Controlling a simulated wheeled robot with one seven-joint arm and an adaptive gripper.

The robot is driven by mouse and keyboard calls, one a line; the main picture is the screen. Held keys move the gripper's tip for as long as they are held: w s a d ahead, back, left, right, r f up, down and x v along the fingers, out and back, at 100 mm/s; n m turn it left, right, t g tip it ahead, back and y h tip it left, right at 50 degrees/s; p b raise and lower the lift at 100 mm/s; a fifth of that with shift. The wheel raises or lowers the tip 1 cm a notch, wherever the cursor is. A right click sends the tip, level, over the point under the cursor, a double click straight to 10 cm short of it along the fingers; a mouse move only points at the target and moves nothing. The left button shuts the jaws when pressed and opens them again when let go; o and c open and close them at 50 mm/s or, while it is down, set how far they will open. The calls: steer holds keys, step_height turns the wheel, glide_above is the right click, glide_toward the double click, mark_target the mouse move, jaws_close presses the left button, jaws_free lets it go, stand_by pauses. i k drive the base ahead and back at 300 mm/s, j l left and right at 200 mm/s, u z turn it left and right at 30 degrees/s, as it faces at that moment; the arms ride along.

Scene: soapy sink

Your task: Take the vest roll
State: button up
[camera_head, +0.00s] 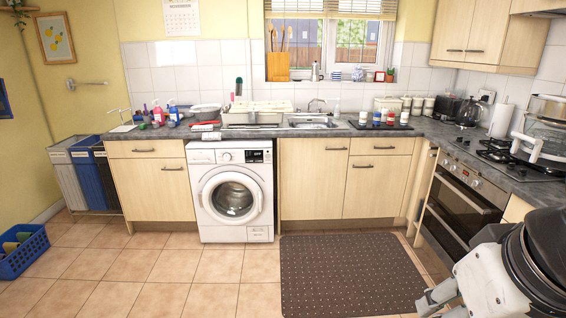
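I cannot make out for certain which thing is the vest roll. Small green and yellow bundles (17,241) lie in a blue basket (35,254) on the floor at the far left; they are too small to tell apart. A white upright paper roll (500,120) stands on the right counter near the kettle. My gripper (434,302) is at the bottom right, partly cut off by the frame edge, far from the basket. Whether its fingers are open or shut does not show clearly.
A washing machine (231,195) stands under the counter, left of a dark floor mat (350,275). Several bins (84,176) stand at the left wall. An oven (457,215) and hob are close on the right. The tiled floor between mat and basket is clear.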

mark_target(363, 115)
steer(key=i, duration=1.85)
steer(key=i+u, duration=0.2)
steer(key=i, duration=0.25)
steer(key=i+l+u, duration=0.15)
steer(key=i, duration=0.35)
steer(key=i+l+u, duration=0.2)
steer(key=i, duration=0.25)
steer(key=z, duration=1.15)
